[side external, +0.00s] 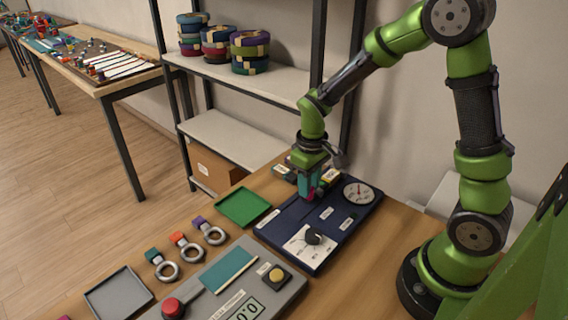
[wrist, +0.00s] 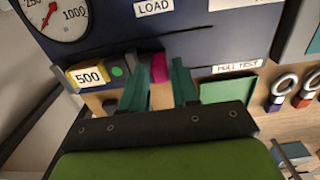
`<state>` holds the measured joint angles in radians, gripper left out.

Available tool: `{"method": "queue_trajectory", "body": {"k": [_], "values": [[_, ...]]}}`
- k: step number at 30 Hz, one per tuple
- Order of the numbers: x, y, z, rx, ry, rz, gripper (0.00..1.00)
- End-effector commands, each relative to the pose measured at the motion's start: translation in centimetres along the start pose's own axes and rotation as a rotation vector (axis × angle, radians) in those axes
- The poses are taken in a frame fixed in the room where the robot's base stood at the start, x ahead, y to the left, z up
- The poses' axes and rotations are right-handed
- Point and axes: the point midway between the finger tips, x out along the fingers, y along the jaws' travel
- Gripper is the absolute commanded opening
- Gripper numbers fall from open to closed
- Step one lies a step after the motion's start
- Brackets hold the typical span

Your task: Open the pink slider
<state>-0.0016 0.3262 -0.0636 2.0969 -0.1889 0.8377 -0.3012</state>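The pink slider (wrist: 158,68) shows in the wrist view as a small pink block at the edge of the dark blue panel (wrist: 205,48), below the LOAD label. My gripper (wrist: 161,64) has its two teal fingers on either side of it. The slider is close to the left finger, and a gap shows between it and the right finger. In the side view my gripper (side external: 307,188) points down at the back left part of the dark blue panel (side external: 318,256), with a bit of the pink slider (side external: 311,196) at its tips. The slider's lower part is hidden.
A block marked 500 (wrist: 88,76) stands left of my fingers in the wrist view. A green tray (side external: 243,206) and a grey console (side external: 250,290) lie nearby.

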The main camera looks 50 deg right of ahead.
Motion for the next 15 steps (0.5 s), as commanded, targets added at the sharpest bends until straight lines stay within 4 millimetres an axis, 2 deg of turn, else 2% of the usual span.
{"method": "queue_trajectory", "body": {"k": [6,14,15], "values": [[1.6,0.0,0.0,0.001,0.001,-0.001,0.30],[1.7,0.0,0.0,0.001,0.001,0.000,0.30],[1.7,0.0,0.0,0.001,0.001,0.000,0.27]]}}
